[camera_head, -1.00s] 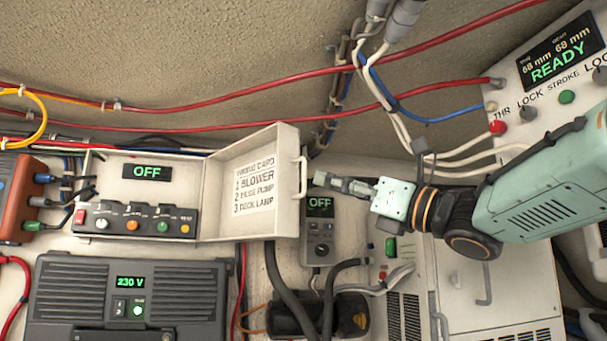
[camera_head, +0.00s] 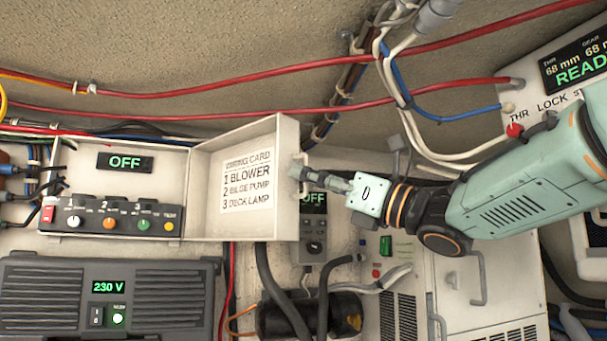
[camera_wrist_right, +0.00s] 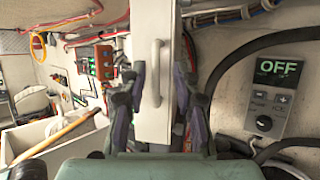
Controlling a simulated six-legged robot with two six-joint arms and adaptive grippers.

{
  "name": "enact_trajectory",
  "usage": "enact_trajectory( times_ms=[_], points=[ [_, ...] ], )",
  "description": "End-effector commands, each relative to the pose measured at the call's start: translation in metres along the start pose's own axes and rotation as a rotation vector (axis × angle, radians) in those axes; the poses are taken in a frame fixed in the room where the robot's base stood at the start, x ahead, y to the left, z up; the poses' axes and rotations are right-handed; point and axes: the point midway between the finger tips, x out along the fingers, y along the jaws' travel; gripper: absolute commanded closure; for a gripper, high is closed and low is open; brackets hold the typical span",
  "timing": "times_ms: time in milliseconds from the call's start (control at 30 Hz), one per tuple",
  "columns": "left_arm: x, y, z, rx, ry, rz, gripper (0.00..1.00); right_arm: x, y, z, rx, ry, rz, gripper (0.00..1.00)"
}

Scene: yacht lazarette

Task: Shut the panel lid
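The panel lid (camera_head: 225,215) is a white shallow door standing open to the right of the switch panel (camera_head: 112,160). Its inner face carries a wiring card reading blower, bilge pump and deck lamp. In the right wrist view the lid (camera_wrist_right: 150,122) is edge-on, with a pale bar handle (camera_wrist_right: 156,75). My right gripper (camera_head: 304,173) is at the lid's free right edge, over the handle. In the wrist view its fingers (camera_wrist_right: 158,95) are apart, on either side of the handle and lid edge; no grip shows. My left gripper is not in view.
A small grey controller (camera_head: 314,243) reading OFF is behind my right gripper. Below the panel is a dark 230 V unit (camera_head: 110,310). Black hoses (camera_head: 272,277) hang below the lid. Red cables (camera_head: 230,112) and a wire bundle (camera_head: 340,85) run above and behind it.

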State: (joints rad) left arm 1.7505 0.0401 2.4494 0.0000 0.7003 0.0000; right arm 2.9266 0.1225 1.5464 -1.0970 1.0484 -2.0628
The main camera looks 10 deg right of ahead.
Motion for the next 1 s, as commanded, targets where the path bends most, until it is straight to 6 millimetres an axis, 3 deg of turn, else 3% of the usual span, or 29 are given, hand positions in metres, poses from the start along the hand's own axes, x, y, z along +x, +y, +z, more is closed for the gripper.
enact_trajectory(
  times_ms=[267,600,1000],
  points=[
    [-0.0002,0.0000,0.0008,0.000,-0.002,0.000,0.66,-0.0028,-0.0001,0.0008,0.000,0.000,-0.001,0.70],
    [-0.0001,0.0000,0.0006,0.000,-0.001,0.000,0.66,-0.0020,0.0001,0.0006,0.000,0.000,-0.001,0.99],
    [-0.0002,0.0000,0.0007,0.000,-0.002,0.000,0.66,0.0007,0.0007,0.0026,-0.002,-0.006,0.001,1.00]
  ],
)
